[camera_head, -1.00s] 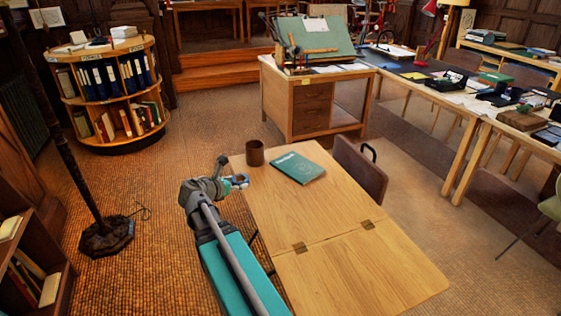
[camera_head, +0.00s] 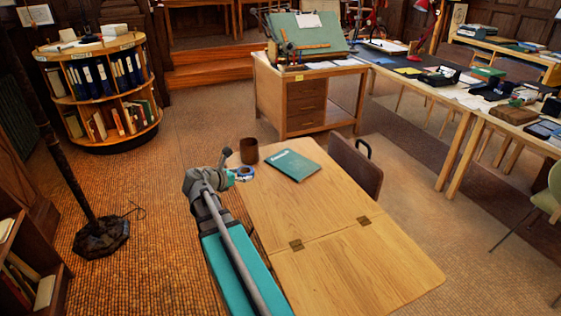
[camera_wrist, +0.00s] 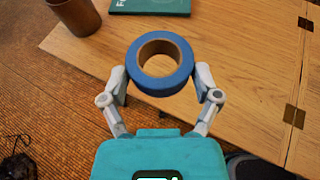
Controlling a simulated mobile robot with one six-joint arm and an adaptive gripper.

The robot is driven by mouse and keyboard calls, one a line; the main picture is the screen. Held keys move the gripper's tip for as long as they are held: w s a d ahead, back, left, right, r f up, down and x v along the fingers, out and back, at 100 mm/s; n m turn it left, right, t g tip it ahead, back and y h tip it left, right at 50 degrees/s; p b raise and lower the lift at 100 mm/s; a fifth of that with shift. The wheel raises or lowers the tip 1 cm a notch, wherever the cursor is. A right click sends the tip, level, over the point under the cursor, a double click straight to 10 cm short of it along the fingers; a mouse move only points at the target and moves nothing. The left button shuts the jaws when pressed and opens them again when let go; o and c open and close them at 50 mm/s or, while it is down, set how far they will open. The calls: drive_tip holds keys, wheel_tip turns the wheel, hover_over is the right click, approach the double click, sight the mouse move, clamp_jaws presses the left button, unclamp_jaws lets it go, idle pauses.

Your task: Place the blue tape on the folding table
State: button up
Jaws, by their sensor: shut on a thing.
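The blue tape (camera_wrist: 160,85) is a roll with a brown core. My gripper (camera_wrist: 160,80) is shut on it, with one finger on each side of the roll. In the wrist view the roll is over the folding table (camera_wrist: 235,80); I cannot tell whether it touches the top. In the head view the tape (camera_head: 245,173) is at the end of my gripper (camera_head: 241,173), at the left edge of the wooden folding table (camera_head: 340,235).
A brown cup (camera_head: 249,151) stands near the table's far left corner, just beyond the tape. A green book (camera_head: 293,165) lies to its right. A dark chair (camera_head: 357,167) stands at the right side. The table's middle and near half are bare.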

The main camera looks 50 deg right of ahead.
sight(251, 170)
drive_tip(key=shift+m+g, duration=0.5)
drive_tip(key=shift+g, duration=0.1)
drive_tip(key=d, duration=0.1)
drive_tip(key=s+d, duration=0.1)
drive_tip(key=d, duration=0.2)
drive_tip(key=shift+s+d+r, duration=0.1)
drive_tip(key=shift+s, duration=0.2)
drive_tip(key=w+d+f+b, duration=0.9)
drive_tip(key=shift+w+d, duration=0.1)
drive_tip(key=shift+d, duration=0.1)
drive_tip(key=shift+f, duration=0.1)
drive_tip(key=shift+w+d+f+b, duration=0.3)
drive_tip(key=shift+f+b, duration=0.2)
drive_tip(key=shift+b, duration=0.05)
drive_tip(key=shift+f+b, duration=1.4)
drive_tip(key=shift+f, duration=0.05)
